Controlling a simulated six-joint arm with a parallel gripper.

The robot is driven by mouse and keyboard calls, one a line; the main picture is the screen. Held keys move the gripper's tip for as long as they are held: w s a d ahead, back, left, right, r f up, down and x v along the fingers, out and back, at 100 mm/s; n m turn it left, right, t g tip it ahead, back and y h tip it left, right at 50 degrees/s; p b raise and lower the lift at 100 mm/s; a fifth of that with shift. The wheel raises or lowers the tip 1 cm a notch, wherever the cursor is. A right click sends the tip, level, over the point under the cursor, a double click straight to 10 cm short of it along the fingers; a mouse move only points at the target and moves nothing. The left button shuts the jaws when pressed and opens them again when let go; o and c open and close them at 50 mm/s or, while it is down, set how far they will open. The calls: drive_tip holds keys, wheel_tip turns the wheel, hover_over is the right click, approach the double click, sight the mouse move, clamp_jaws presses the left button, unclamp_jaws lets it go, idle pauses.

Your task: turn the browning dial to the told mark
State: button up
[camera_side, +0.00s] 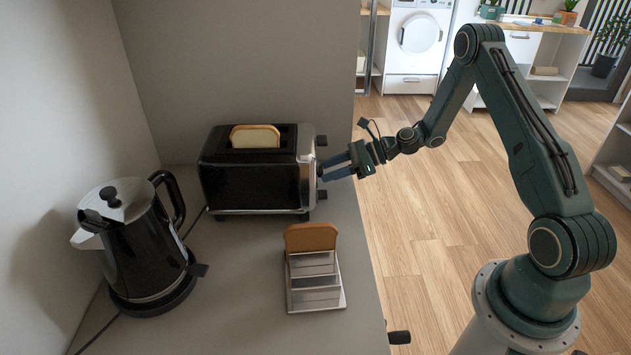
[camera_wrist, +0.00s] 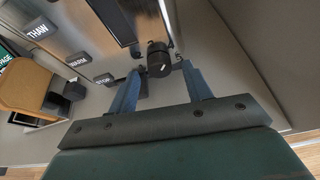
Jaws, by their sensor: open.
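The black toaster (camera_side: 250,180) stands against the back wall with a bread slice (camera_side: 255,137) in its top slot. Its control panel (camera_wrist: 95,85) shows in the wrist view, with labels reading THAW, WARM and STOP. A round black knob (camera_wrist: 158,58), which looks like the browning dial, sits on the panel with a small pale mark on its face. My gripper (camera_side: 323,168) is at the toaster's right end. In the wrist view my open gripper (camera_wrist: 161,70) has one blue finger on each side of the knob; contact cannot be told. No scale marks are readable.
A black kettle (camera_side: 145,250) stands at the left of the counter. A metal rack (camera_side: 315,290) holding a brown bread slice (camera_side: 310,237) stands in front of the toaster. The counter (camera_side: 240,310) is bare between them. Its right edge drops to the wooden floor.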

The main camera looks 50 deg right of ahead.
drive_tip(key=shift+w+a, duration=0.1)
drive_tip(key=c, duration=1)
drive_tip(key=shift+o, duration=0.2)
drive_tip(key=shift+n, duration=0.3)
drive_tip(key=shift+a+n+t+h, duration=0.1)
drive_tip(key=shift+n+t+h, duration=0.55)
drive_tip(key=shift+n, duration=0.25)
drive_tip(key=shift+a+f+n+t+h, duration=0.1)
drive_tip(key=shift+n+t+h, duration=0.5)
drive_tip(key=shift+n, duration=0.8)
drive_tip(key=shift+t, duration=0.25)
